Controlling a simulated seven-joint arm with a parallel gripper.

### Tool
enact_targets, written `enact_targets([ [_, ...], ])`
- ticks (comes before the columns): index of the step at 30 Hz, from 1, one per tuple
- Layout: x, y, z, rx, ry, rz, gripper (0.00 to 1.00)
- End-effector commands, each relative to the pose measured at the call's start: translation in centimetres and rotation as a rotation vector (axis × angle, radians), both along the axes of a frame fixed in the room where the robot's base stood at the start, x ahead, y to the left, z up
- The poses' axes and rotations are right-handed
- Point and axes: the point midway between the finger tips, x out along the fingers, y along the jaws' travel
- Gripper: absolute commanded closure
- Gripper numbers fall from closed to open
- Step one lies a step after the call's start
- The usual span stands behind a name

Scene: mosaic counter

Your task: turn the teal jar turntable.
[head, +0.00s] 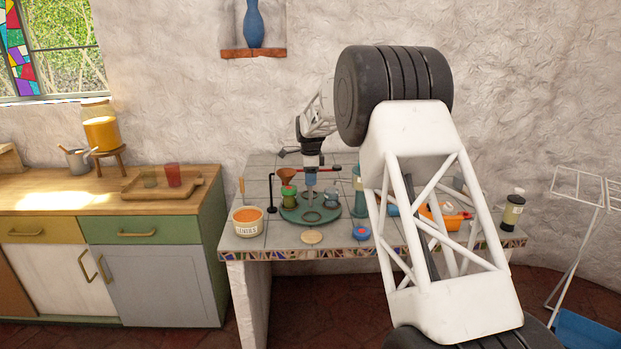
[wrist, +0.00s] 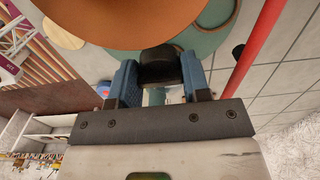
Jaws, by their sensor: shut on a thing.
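The teal turntable (head: 322,217) is a round disc on the tiled counter in the head view. A green jar (head: 289,196) stands at its left and a small grey-blue jar (head: 331,196) at its right. My gripper (head: 311,184) points down over the turntable's middle. In the wrist view, the blue fingers (wrist: 158,82) are shut on a dark rounded knob (wrist: 160,66). Part of the teal disc (wrist: 207,43) shows beyond it. The lower part of the knob is hidden.
A red bar (wrist: 262,42) runs close beside my gripper. A teal bottle (head: 360,195) stands right. My arm hides part of the counter's right side.

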Motion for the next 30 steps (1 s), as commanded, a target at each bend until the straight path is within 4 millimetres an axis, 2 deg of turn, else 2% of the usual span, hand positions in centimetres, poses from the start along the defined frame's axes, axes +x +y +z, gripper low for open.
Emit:
enact_targets([
  [7,0.0,-0.1,0.2,0.000,-0.002,0.000,0.99],
  [8,0.0,-0.1,0.2,0.000,-0.002,0.000,0.54],
  [9,0.0,-0.1,0.1,0.000,-0.002,0.000,0.47],
  [22,0.0,0.0,0.4,0.000,-0.001,0.001,0.46],
  [30,0.0,0.0,3.0,0.000,-0.003,0.001,0.46],
])
